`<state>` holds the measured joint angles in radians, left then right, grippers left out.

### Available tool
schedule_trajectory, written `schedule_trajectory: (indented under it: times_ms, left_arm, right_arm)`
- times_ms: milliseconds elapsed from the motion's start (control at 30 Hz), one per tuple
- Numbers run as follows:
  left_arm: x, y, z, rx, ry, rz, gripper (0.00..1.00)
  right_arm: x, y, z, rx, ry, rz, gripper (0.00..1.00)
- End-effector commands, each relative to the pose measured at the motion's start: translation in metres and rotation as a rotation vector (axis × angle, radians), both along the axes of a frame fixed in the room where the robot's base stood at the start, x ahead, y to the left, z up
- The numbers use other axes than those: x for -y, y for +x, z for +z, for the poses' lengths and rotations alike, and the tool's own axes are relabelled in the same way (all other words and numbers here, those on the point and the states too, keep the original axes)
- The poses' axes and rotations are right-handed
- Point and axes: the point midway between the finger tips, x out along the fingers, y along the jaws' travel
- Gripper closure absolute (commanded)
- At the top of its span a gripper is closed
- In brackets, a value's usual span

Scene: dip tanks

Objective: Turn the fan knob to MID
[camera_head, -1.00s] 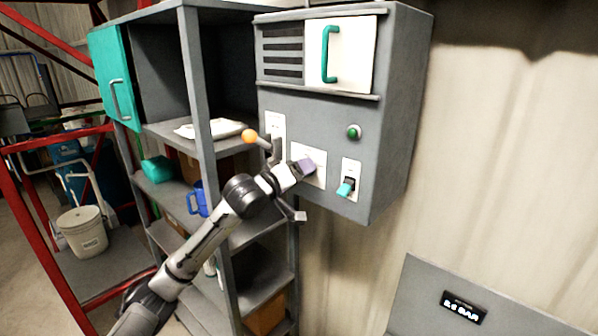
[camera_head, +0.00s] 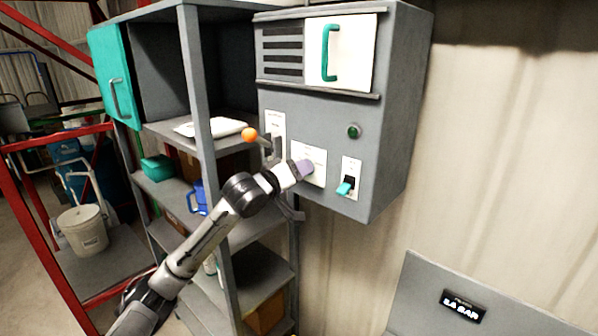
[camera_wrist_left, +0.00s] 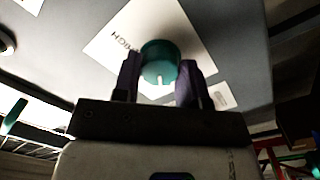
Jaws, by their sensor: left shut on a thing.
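The teal fan knob (camera_wrist_left: 160,60) sits on a white label plate in the left wrist view, with a pale pointer mark on its side facing my gripper. The word HIGH reads on the plate (camera_wrist_left: 118,36) beside it. My left gripper (camera_wrist_left: 159,76) has one finger on each side of the knob and is shut on it. In the head view the left gripper (camera_head: 304,168) is against the white plate (camera_head: 317,158) on the grey cabinet front and hides the knob. The other setting words cannot be read. My right gripper is not in view.
A lever with an orange ball (camera_head: 249,134) stands out just left of the gripper. A teal-tipped switch (camera_head: 345,187) and a green round button (camera_head: 354,131) are to the right. An open shelf rack (camera_head: 205,110) stands left of the cabinet.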

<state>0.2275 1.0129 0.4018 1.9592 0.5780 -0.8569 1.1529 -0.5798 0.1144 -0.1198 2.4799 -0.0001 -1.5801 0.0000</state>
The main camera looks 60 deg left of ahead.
Motion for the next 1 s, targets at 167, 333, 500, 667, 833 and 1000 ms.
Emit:
schedule_trajectory:
  times_ms: [167,333,500,667,833,1000]
  left_arm:
    - [0.0001,-0.0001,0.0006,-0.036,0.116,0.001,0.85]
    - [0.0,-0.0001,0.0008,-0.084,0.265,0.001,0.85]
    - [0.0,-0.0001,0.0006,-0.132,0.42,0.0,0.85]
    - [-0.0001,-0.0001,0.0009,-0.176,0.56,0.0,0.85]
    - [0.0,-0.0002,0.0009,-0.217,0.692,0.0,0.85]
    - [0.0,-0.0002,0.0009,-0.251,0.798,0.0,0.85]
  right_arm:
    - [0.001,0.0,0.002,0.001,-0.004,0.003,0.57]
    - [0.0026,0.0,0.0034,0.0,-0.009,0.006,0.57]
    - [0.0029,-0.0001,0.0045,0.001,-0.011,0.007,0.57]
    - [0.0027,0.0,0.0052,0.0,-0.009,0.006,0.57]
    - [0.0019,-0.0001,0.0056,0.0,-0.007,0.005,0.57]
    - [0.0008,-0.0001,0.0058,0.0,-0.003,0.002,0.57]
